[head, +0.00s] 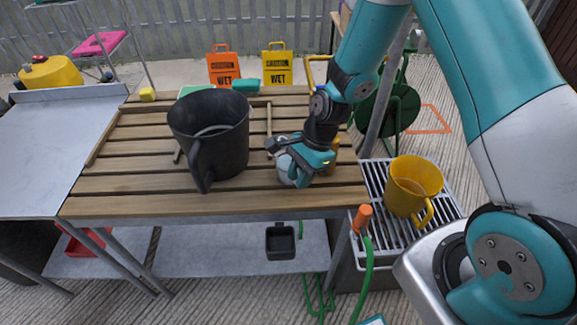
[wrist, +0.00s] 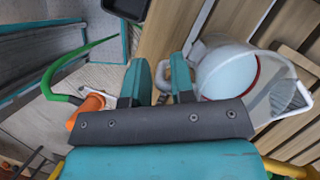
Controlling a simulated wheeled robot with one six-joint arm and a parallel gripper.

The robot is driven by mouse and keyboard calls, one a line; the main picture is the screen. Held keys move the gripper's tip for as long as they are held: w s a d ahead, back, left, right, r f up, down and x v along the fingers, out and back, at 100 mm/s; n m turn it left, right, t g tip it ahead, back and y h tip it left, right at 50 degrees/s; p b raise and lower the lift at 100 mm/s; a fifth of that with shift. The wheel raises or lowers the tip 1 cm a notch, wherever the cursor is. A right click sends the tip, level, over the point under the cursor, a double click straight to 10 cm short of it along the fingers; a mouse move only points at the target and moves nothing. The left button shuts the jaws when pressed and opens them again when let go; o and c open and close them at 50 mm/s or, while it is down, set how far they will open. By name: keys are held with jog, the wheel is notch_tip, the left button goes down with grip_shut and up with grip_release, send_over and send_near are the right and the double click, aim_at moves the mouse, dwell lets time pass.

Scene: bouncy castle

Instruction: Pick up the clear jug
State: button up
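The clear jug (wrist: 275,100) is a whitish see-through vessel with a red line, standing on the slatted wooden table (head: 130,205). In the head view the jug (head: 286,167) is small and partly hidden behind my gripper (head: 292,158). In the wrist view my gripper (wrist: 160,84) has its two teal fingers apart, with a gap between them. The jug lies just right of the right finger, very close to it; whether they touch I cannot tell. I see nothing clearly held between the fingers.
A large black jug (head: 222,150) stands left of my gripper on the table. A yellow jug (head: 412,187) stands on a metal rack (head: 377,180) at the right. An orange hose nozzle (head: 363,217) with a green hose hangs by the table's right front corner. The table's front left is bare.

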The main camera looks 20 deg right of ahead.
jog(key=shift+c, duration=0.5)
grip_shut()
jog(key=shift+r, duration=0.15)
